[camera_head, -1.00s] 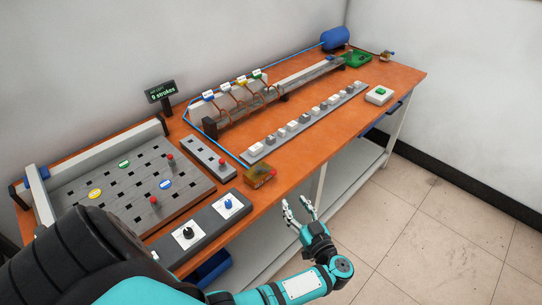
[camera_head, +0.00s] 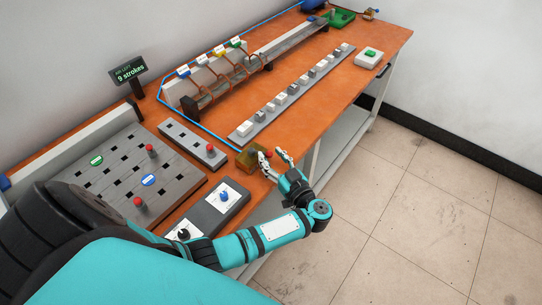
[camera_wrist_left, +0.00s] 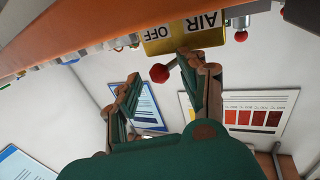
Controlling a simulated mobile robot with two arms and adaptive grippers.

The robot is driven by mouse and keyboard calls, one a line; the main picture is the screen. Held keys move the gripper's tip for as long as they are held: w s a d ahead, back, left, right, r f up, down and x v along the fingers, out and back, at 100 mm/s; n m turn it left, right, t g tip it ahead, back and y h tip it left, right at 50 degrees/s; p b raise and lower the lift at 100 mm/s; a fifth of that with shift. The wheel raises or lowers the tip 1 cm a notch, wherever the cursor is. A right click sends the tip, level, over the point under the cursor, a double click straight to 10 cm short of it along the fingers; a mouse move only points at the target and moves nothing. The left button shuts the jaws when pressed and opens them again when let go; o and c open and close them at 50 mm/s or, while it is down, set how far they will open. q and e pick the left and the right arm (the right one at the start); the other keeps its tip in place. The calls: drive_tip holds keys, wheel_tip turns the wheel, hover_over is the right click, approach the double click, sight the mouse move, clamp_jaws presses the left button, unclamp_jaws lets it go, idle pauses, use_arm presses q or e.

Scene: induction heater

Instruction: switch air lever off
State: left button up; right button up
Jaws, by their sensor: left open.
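The air lever (camera_head: 269,154) has a red ball knob and stands at a yellow box (camera_head: 246,159) on the table's front edge. In the left wrist view the red knob (camera_wrist_left: 159,73) appears between my open fingers, close to the fingertips, beside a yellow plate (camera_wrist_left: 172,43) marked AIR OFF that shows upside down. My left gripper (camera_head: 273,162) is open and empty at the box's front side. Contact between a finger and the knob cannot be told. My right gripper is not in view.
A grey panel with a blue knob (camera_head: 224,196) lies left of the box on the orange table (camera_head: 318,102). A grey strip with a red button (camera_head: 210,151) and a row of grey blocks (camera_head: 281,101) lie behind it. Open floor (camera_head: 420,190) is to the right.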

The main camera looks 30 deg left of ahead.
sight(265, 154)
use_arm(q)
drive_tip(key=c, duration=0.3)
clamp_jaws()
drive_tip(key=s+m+t+h+p, duration=0.1)
drive_tip(key=p, duration=0.1)
drive_tip(key=m+t+h+p, duration=0.1)
drive_tip(key=t+p, duration=0.1)
drive_tip(key=p, duration=0.1)
drive_tip(key=s+m+t+h+p, duration=0.1)
drive_tip(key=m+t+p, duration=0.1)
drive_tip(key=p, duration=0.1)
drive_tip(key=shift+s+a+r, duration=0.15)
drive_tip(key=shift+s+r, duration=0.15)
drive_tip(key=shift+s+f+m+t+h+p, duration=0.15)
drive_tip(key=shift+m+t+h, duration=0.15)
drive_tip(key=shift+h, duration=0.15)
drive_tip(key=shift+s+f+m+t+h+p, duration=0.1)
drive_tip(key=shift+m+t+h+p, duration=0.15)
drive_tip(key=shift+h, duration=0.2)
drive_tip(key=shift+w+f, duration=0.1)
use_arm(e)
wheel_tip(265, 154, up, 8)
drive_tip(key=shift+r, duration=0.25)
use_arm(q)
drive_tip(key=shift+o, duration=1.5)
unclamp_jaws()
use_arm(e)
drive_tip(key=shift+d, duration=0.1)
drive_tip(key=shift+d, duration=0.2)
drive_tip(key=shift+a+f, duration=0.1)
